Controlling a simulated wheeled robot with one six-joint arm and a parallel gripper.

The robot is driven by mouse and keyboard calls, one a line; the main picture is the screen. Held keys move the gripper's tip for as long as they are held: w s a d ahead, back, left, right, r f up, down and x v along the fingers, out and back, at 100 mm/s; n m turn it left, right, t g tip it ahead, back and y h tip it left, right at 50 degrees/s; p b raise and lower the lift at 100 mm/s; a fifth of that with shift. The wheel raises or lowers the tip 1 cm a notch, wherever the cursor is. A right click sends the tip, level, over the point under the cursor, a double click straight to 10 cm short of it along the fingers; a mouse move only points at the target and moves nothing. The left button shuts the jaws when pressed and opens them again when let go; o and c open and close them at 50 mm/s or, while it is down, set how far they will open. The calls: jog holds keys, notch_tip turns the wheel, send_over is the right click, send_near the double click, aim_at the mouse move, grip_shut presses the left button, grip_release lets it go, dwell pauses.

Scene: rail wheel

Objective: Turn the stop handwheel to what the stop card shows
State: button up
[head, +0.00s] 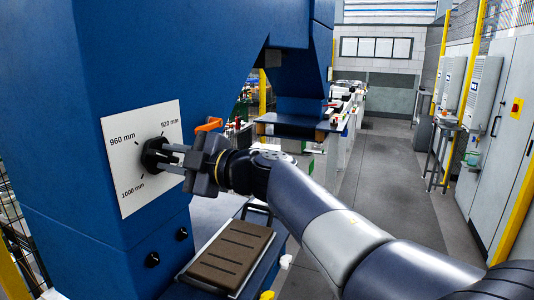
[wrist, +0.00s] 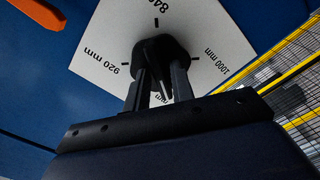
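The stop handwheel (head: 155,153) is a small black wheel at the centre of a white dial plate (head: 140,185) on a blue machine. The plate reads 920 mm, 960 mm and 1000 mm beside tick marks. In the wrist view the handwheel (wrist: 160,47) is above centre, with 920 mm left and 1000 mm right; the top label is cut off. My gripper (head: 170,158) reaches the handwheel with its two fingers apart. In the wrist view its fingers (wrist: 160,82) meet the wheel's near side. Their contact and the wheel's pointer are unclear. I cannot identify a separate stop card.
An orange handle (head: 209,125) sticks out just right of the plate. Two black knobs (head: 152,259) are below it. A brown slotted block (head: 232,256) lies on the machine's bed. Grey cabinets (head: 497,130) line the right; the aisle floor (head: 385,175) between is clear.

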grip_shut()
jog(key=shift+r+p, duration=0.1)
jog(key=shift+p, duration=0.3)
jog(key=m+p, duration=0.2)
jog(key=p, duration=0.1)
jog(key=shift+o, duration=2.1)
grip_release()
jog(key=shift+d, duration=0.1)
jog(key=p+v, duration=0.1)
jog(key=v, duration=0.6)
